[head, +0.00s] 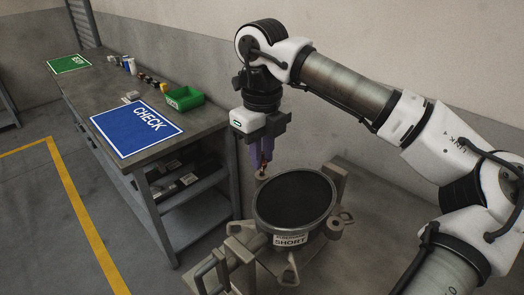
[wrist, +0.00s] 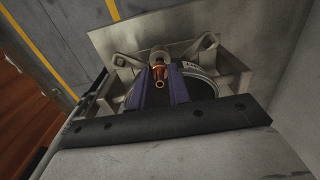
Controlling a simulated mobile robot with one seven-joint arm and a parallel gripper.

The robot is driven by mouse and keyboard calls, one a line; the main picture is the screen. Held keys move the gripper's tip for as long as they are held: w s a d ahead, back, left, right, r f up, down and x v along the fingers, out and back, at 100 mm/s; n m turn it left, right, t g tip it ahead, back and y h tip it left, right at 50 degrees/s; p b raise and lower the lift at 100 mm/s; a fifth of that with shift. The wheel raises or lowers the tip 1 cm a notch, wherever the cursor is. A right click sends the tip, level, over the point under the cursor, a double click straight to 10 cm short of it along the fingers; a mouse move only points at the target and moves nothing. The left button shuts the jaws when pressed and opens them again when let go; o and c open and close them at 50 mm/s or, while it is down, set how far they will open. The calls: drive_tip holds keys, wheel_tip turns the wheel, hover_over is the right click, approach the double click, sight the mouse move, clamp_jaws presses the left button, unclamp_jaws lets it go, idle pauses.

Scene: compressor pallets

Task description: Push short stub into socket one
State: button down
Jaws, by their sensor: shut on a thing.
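My gripper (head: 262,160) points down at the far left side of a dark round compressor (head: 292,198) labelled SHORT. Its purple fingers are shut on a small copper stub (head: 266,157). In the wrist view the copper stub (wrist: 160,76) sits between the fingertips, with its open end toward the camera. A pale round socket (wrist: 158,57) shows just beyond it. In the head view a small tan socket (head: 261,176) is right below the stub. I cannot tell whether stub and socket touch or how deep the stub is.
The compressor stands on a grey pallet fixture with upright brackets (head: 341,178) close to the gripper. A workbench at the left bears a blue CHECK mat (head: 137,128), a green bin (head: 184,98), a green mat (head: 69,64) and several small parts. The wall stands behind.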

drive_tip(key=shift+f+b, duration=0.75)
drive_tip(key=shift+f, duration=0.25)
drive_tip(key=c, duration=1.2)
unclamp_jaws()
drive_tip(key=shift+c, duration=0.2)
drive_tip(key=shift+r, duration=0.1)
wheel_tip(320, 180, up, 14)
drive_tip(key=b, duration=0.1)
drive_tip(key=shift+f, duration=0.2)
